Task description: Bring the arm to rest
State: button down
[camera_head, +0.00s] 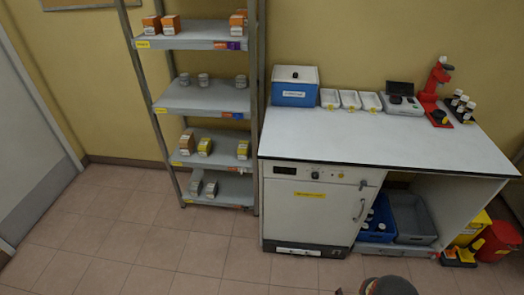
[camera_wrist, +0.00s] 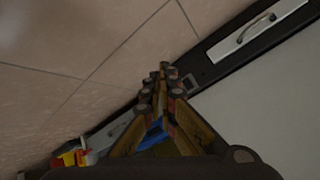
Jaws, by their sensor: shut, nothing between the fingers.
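My gripper (camera_wrist: 162,82) shows in the wrist view with its fingers together, shut and empty. Past its fingertips are the tiled floor and the pale front of the cabinet, seen tilted. In the head view only a dark rounded part of my arm shows at the bottom edge, right of the middle. My gripper's fingers cannot be made out there.
A white-topped bench (camera_head: 370,135) stands at the right, over a closed cabinet (camera_head: 305,205) with a handle. A metal shelf rack (camera_head: 200,95) holds boxes and jars. A red bin (camera_head: 497,242) stands at the far right. The floor (camera_head: 130,225) at the left is clear.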

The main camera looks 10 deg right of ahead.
jog(key=s+a+f+n+g+y, duration=0.1)
jog(key=s+a+f+g, duration=0.15)
jog(key=s, duration=0.45)
jog(key=s+a+f+g+y, duration=0.1)
jog(key=s+a+g, duration=0.3)
jog(key=s, duration=0.3)
jog(key=w+r+n+g+y, duration=0.1)
jog(key=w+r+g, duration=0.15)
jog(key=r, duration=1.45)
jog(key=w+r+n+g+b, duration=0.15)
jog(key=w+r, duration=0.25)
jog(key=r, duration=1.3)
jog(key=w+r+n+g+y+p, duration=0.1)
jog(key=w+r+n, duration=0.15)
jog(key=r, duration=1.45)
jog(key=s+a+r+n+t, duration=0.1)
jog(key=s+a+r+t, duration=0.2)
jog(key=a+r, duration=0.4)
jog(key=s+a+r+n+t+b, duration=0.1)
jog(key=s+a+r, duration=0.4)
jog(key=r, duration=1.7)
jog(key=s+a+r+n+t+h+b, duration=0.1)
jog(key=s+a+r+n+t, duration=0.1)
jog(key=a+r, duration=0.8)
notch_tip(320, 180, up, 5)
jog(key=s+t, duration=0.1)
jog(key=t, duration=0.1)
jog(key=shift+s+a+r+t, duration=0.15)
jog(key=shift+s+a+t, duration=0.15)
jog(key=shift+s+t, duration=0.1)
